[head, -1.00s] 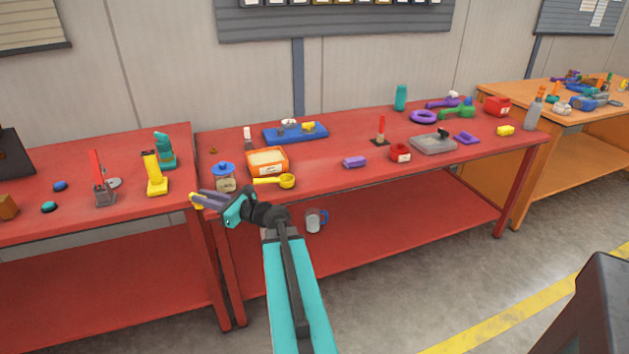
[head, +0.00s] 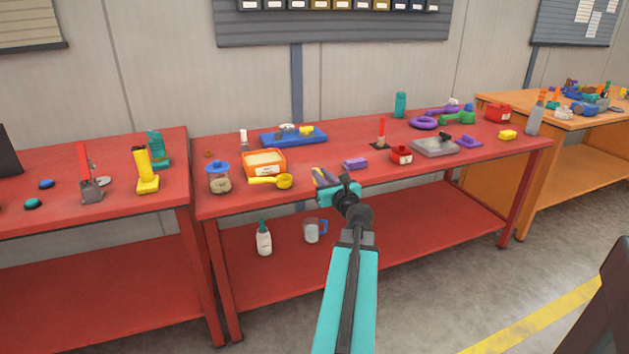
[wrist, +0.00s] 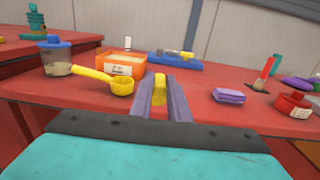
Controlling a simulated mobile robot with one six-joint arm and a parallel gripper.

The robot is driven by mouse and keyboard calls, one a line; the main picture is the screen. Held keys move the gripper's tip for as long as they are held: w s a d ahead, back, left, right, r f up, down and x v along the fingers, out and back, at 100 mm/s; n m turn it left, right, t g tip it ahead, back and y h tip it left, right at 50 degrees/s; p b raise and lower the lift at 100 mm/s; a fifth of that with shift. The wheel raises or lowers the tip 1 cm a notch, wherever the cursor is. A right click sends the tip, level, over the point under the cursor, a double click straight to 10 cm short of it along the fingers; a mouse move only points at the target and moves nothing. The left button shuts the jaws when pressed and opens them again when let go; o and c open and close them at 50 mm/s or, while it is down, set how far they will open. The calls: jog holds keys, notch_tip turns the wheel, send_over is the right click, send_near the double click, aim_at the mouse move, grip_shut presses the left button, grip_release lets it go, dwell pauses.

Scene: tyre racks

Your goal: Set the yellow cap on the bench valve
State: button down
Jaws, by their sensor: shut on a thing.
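My gripper (head: 322,178) is shut on the yellow cap (wrist: 159,90), which sits between the two purple fingers in the wrist view. In the head view only a sliver of yellow shows there. The fingers are at the front edge of the red bench (head: 345,190), right of the yellow scoop. No part is plainly marked as the bench valve. A red upright stem on a black base (head: 381,133) stands farther back and right, and may be it; it also shows in the wrist view (wrist: 266,70). Its top is bare.
A yellow scoop (head: 284,181), orange box (head: 264,168) and blue-lidded jar (head: 219,180) stand left of my gripper. A purple block (head: 355,163) and red pot (head: 401,157) stand to its right. A grey tray (head: 434,149) lies beyond. Some bare bench lies between the scoop and purple block.

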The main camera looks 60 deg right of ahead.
jog(key=shift+s+d+h, duration=0.3)
jog(key=shift+s+d, duration=0.2)
jog(key=shift+s, duration=0.1)
jog(key=shift+w+d+f+b, duration=0.1)
jog(key=shift+w+d+f, duration=0.15)
jog(key=shift+w+d, duration=1.45)
jog(key=shift+w+d+f+b, duration=0.15)
jog(key=shift+w+d+f, duration=0.05)
jog(key=shift+w+d, duration=1.5)
jog(key=shift+w+d+f+b, duration=0.1)
jog(key=shift+w+d+f, duration=0.15)
jog(key=shift+w+d, duration=1.4)
jog(key=shift+s+d, duration=0.2)
jog(key=shift+d, duration=0.1)
jog(key=shift+w+d+f, duration=0.1)
jog(key=shift+w+d, duration=0.5)
jog(key=shift+d, duration=0.1)
jog(key=shift+s+a+f+b, duration=0.15)
jog(key=shift+f+b, duration=0.15)
jog(key=shift+f, duration=1.25)
jog(key=shift+f, duration=0.2)
jog(key=c, duration=1.7)
grip_release()
